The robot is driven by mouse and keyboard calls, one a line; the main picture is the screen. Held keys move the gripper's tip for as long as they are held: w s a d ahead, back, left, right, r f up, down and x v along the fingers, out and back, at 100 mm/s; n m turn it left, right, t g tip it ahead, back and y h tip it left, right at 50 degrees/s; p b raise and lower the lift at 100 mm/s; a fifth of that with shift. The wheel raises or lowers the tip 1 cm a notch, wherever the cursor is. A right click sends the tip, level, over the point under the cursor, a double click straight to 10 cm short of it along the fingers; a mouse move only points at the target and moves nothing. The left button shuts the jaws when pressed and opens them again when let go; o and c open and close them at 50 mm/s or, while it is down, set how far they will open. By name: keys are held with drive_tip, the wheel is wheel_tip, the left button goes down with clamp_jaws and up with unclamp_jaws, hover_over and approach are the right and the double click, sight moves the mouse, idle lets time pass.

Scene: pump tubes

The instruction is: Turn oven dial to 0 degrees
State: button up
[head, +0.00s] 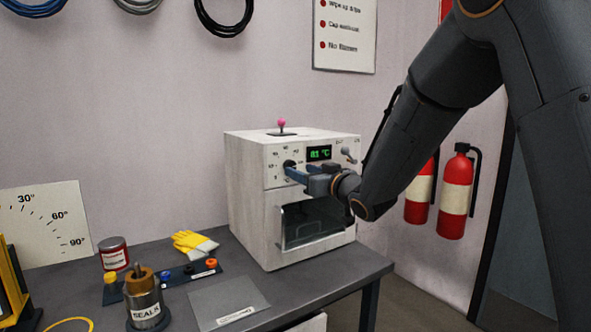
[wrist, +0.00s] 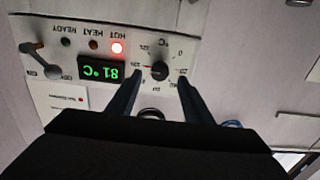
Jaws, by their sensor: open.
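The white oven (head: 250,215) stands on the grey bench, with its control panel facing me. Its black round dial (wrist: 159,71) sits in a ring of printed marks, upside down in the wrist view. A red pointer line shows beside the dial, on the left in that view. The green display (wrist: 101,70) reads 81 °C, and it also shows in the head view (head: 319,153). My gripper (wrist: 157,80) is open, with one finger on each side of the dial. I cannot tell whether the fingers touch it. In the head view my gripper (head: 290,170) covers part of the dial.
A lever switch (wrist: 38,52) is on the panel, and a red HOT lamp (wrist: 117,47) is lit. The oven door window (head: 312,222) is below my gripper.

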drive_tip(key=shift+x, duration=2.1)
drive_tip(key=shift+c, duration=0.4)
drive_tip(key=c, duration=1)
